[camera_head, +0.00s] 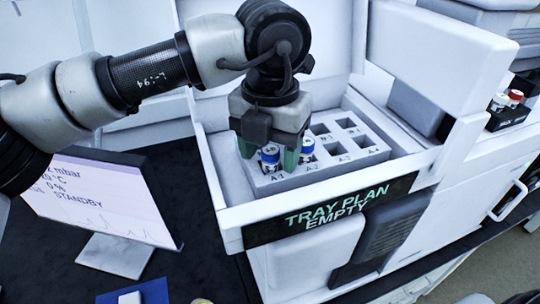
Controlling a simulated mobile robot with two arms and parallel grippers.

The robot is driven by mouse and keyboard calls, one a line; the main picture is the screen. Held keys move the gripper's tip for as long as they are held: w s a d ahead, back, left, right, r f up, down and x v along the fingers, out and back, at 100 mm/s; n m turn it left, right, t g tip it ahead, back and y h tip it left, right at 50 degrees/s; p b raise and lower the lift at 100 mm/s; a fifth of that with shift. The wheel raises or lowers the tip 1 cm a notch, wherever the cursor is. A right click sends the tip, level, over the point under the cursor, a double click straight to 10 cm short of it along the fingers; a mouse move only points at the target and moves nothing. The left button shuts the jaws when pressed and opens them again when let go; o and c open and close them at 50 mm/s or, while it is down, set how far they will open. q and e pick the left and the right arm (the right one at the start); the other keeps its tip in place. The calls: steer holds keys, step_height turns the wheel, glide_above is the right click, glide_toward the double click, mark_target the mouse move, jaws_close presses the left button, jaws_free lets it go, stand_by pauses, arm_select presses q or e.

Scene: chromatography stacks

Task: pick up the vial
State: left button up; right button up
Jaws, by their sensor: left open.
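A vial with a blue cap (269,158) stands in the front left slot of a grey rack (343,163), by the label A-1. A second blue-capped vial (306,147) stands just to its right, by the label A-2. My left gripper (269,153) points down over the front left vial. Its green-tipped fingers are open, one on each side of that vial in this view. I cannot tell whether they touch it. The right finger is close to the second vial and partly in front of it. The vials' lower parts are hidden in the rack. My right gripper is not in view.
The rack sits in an open white drawer whose front sign (330,209) reads "TRAY PLAN EMPTY". Its other visible slots look empty. A tilted screen (100,195) showing STANDBY stands at left. A dark holder with red- and white-capped vials (506,112) is at far right.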

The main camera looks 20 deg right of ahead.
arm_select(q)
steer(key=shift+d+f, duration=0.1)
steer(key=shift+f, duration=0.1)
steer(key=c, duration=1)
steer(key=shift+r, duration=0.1)
